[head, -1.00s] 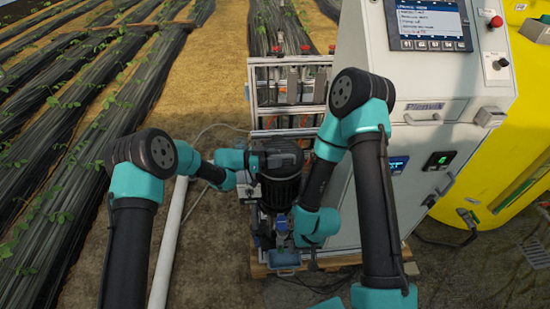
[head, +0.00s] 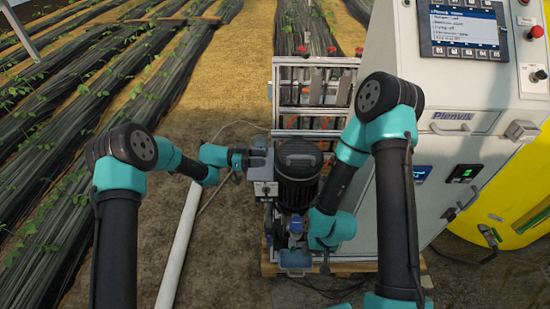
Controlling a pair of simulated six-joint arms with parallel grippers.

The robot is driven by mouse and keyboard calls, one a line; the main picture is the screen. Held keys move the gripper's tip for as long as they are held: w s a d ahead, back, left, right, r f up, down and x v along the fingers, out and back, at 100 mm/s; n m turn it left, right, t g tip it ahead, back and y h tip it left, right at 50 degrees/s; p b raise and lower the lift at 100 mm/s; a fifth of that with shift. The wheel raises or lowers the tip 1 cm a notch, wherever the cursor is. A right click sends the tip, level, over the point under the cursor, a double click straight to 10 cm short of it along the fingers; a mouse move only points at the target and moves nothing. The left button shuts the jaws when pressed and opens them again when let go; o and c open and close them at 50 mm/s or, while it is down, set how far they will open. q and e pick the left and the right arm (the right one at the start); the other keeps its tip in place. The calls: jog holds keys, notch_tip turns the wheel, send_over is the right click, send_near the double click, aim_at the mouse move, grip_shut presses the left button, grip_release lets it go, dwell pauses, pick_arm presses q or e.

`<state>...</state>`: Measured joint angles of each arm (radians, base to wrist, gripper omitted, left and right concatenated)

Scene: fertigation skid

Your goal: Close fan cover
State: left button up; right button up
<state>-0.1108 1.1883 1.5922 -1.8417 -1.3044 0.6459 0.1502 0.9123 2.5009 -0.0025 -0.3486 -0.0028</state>
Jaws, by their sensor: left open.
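The dark ribbed motor (head: 298,190) stands upright on the skid, in the middle of the head view. Its round black fan cover (head: 300,155) is at the top; whether it is fully seated is too small to tell. A grey box (head: 265,189) is on the motor's left side. My left gripper (head: 262,163) is open, just left of the fan cover and above the grey box. Whether it touches either is unclear. My right wrist is low, right of the motor, by a blue fitting (head: 295,241); its fingers cannot be made out.
A white control cabinet (head: 455,125) with a screen stands close on the right, before a yellow tank (head: 500,215). A pipe rack (head: 312,95) is behind the motor. A white pipe (head: 180,245) lies on the ground at left. Open soil is left of the skid.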

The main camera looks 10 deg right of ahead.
pick_arm(q)
jog(key=v, duration=0.5)
dwell(0.4)
jog(key=w+a+f+n+t+y, duration=0.2)
jog(key=a+f+n+t+y, duration=0.1)
jog(key=a+f+n+t, duration=0.55)
jog(key=s+a+f+n+t+y, duration=0.3)
jog(key=s+a+f+n+y, duration=0.4)
jog(key=a, duration=0.3)
jog(key=s+a+f+n+g+y, duration=0.1)
jog(key=s+a+g, duration=0.1)
jog(key=s, duration=0.6)
jog(key=s+a+f+n+g+y, duration=0.1)
jog(key=s+a, duration=0.3)
jog(key=s, duration=0.5)
jog(key=s+a+f+n+g+y, duration=0.1)
jog(key=s+a+n+g, duration=0.2)
jog(key=s, duration=0.6)
jog(key=shift+a+y, duration=0.3)
jog(key=shift+a, duration=0.25)
jog(key=shift+w, duration=0.1)
jog(key=shift+c, duration=0.3)
